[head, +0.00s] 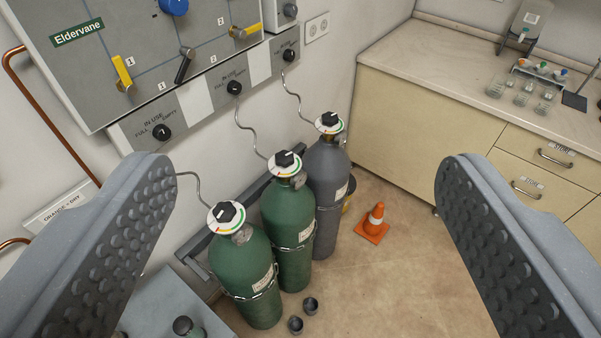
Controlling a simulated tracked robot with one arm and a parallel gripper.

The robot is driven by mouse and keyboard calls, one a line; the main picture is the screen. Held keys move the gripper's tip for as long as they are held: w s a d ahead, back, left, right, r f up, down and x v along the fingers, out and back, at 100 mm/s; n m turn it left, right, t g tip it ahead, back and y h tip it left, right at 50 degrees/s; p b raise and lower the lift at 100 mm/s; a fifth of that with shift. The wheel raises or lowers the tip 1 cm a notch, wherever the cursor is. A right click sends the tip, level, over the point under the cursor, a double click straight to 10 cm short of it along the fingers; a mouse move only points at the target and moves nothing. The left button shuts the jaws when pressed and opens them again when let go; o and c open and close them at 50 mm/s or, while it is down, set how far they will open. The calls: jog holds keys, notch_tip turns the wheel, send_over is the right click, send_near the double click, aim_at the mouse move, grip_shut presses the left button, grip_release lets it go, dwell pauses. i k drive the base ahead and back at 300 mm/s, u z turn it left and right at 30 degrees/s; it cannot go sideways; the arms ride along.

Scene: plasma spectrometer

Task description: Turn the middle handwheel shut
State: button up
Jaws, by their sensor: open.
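Three gas cylinders stand in a row by the wall. The middle handwheel (285,158) is a black knob over a round white dial with coloured bands, on top of the middle green cylinder (287,218). I cannot tell its exact setting. The left handwheel (226,211) tops another green cylinder (245,275), and the right handwheel (329,119) tops a grey cylinder (328,170). My gripper (307,167) is open and empty. Its two ridged grey fingers are wide apart, and the middle handwheel shows between them, farther off and untouched.
The Eldervane panel (140,45) with yellow and black levers hangs on the wall above three "IN USE" selectors. Thin curled pipes run down to the cylinders. An orange cone (374,222) and small dark caps (296,325) are on the floor. A counter (440,75) stands right.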

aim_at(284, 159)
jog(key=u, duration=0.05)
jog(key=k, duration=0.3)
jog(key=z, duration=0.7)
jog(key=i, duration=1.5)
jog(key=u, duration=0.65)
